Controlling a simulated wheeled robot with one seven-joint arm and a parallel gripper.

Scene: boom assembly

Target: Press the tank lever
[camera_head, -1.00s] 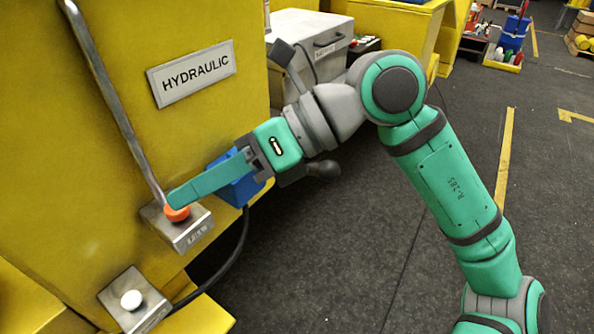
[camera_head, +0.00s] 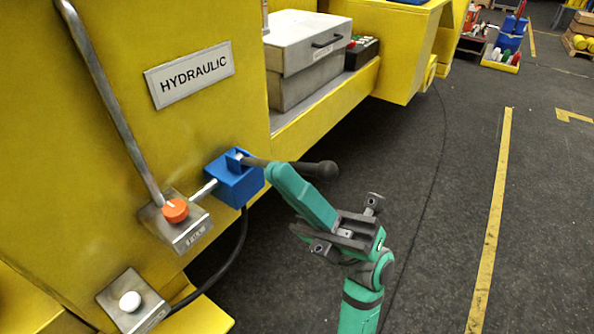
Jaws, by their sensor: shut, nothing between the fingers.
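A dark lever (camera_head: 294,168) with a round black knob (camera_head: 325,170) sticks out to the right from a blue box (camera_head: 235,180) on the side of the yellow tank. The lever lies nearly level. My gripper (camera_head: 275,172) is shut and empty. Its green fingertips are at the lever's shaft, between the blue box and the knob, and overlap it in the picture. I cannot tell whether they touch it. The fingers point up and left, with the wrist below and to the right.
An orange dial (camera_head: 175,210) on a metal plate and a white button (camera_head: 130,300) are on the yellow body at left. A HYDRAULIC sign (camera_head: 189,75) is above. A black cable (camera_head: 235,250) hangs below the blue box. A grey case (camera_head: 308,60) stands behind.

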